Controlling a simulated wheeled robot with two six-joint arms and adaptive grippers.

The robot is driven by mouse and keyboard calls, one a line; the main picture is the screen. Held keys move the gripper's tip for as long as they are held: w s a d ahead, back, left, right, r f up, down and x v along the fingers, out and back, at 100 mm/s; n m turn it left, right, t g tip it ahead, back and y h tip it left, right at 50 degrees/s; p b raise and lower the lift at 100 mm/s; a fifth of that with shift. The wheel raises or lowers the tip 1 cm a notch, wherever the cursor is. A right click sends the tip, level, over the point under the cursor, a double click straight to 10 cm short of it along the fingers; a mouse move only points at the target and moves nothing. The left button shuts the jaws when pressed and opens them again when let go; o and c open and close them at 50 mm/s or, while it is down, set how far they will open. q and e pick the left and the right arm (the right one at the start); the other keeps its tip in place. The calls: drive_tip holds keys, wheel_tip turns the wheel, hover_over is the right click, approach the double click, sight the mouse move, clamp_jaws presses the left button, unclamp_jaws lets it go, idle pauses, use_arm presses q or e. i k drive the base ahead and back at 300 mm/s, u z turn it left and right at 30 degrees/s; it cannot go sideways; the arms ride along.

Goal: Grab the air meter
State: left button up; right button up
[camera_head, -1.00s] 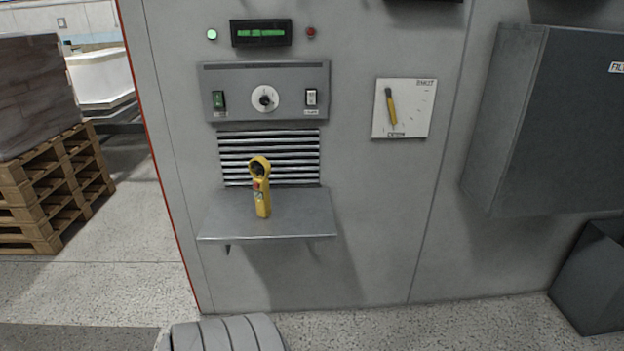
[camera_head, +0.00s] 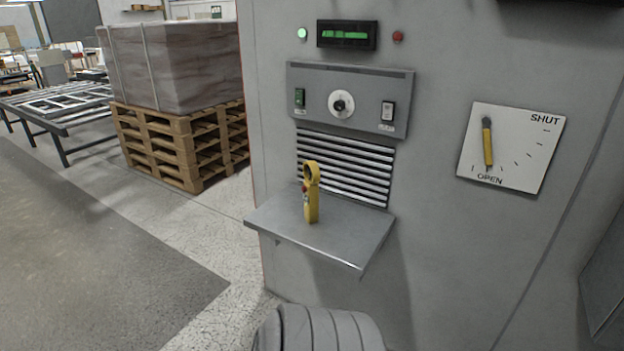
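The air meter (camera_head: 312,207) is a yellow handheld device with a ring-shaped head and a small red mark. It stands upright on a grey metal shelf (camera_head: 290,229) fixed to the front of a grey cabinet, in the head view. Nothing is touching it except the shelf. Neither of my grippers shows in the view.
Above the shelf are a louvred vent (camera_head: 346,166), a knob panel (camera_head: 350,80) and a green display (camera_head: 346,35). A SHUT/OPEN lever plate (camera_head: 511,147) is at right. Wooden pallets (camera_head: 183,150) bear a wrapped stack (camera_head: 175,62) at left. The left floor is clear.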

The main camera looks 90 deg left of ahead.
sight(311, 173)
drive_tip(key=u, duration=0.65)
drive_tip(key=i, duration=0.75)
drive_tip(key=u, duration=0.9)
